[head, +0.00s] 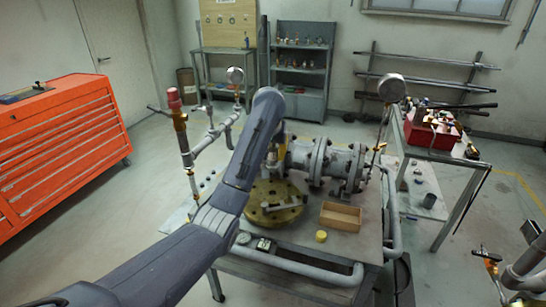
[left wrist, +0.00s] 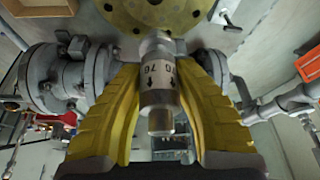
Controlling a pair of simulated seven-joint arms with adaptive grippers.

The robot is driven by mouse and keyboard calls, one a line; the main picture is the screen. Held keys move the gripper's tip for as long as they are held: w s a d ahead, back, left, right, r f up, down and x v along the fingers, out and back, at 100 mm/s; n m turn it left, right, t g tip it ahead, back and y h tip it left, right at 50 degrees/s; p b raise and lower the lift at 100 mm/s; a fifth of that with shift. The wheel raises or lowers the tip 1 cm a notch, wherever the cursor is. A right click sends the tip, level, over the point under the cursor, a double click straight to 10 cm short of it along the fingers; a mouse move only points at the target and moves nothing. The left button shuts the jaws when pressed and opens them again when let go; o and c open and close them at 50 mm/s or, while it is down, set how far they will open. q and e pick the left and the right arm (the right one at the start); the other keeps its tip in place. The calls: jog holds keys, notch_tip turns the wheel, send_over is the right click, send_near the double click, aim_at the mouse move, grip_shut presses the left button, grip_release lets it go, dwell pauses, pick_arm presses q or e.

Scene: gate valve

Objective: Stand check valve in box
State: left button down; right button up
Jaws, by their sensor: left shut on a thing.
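The check valve (left wrist: 158,82) is a silver-grey cylinder with dark markings and arrows. In the left wrist view it sits between the yellow fingers of my left gripper (left wrist: 160,62), which is shut on it. In the head view my left gripper (head: 272,156) is largely hidden by its own arm, above the table behind the yellow round flange. The valve cannot be made out there. The box (head: 341,217) is an open, shallow wooden tray at the table's front right. It also shows at the upper left of the left wrist view (left wrist: 42,8). My right gripper is not in view.
A yellow flange (head: 274,207) lies on the table left of the box. Grey flanged piping (head: 325,160) stands behind the box. A small yellow cap (head: 321,236) and a gauge (head: 243,238) lie near the front edge. Upright pipework (head: 186,150) rises at the left.

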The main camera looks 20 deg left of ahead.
pick_arm(q)
jog(key=shift+r, duration=0.85)
jog(key=shift+r, duration=0.1)
jog(key=shift+d, duration=0.1)
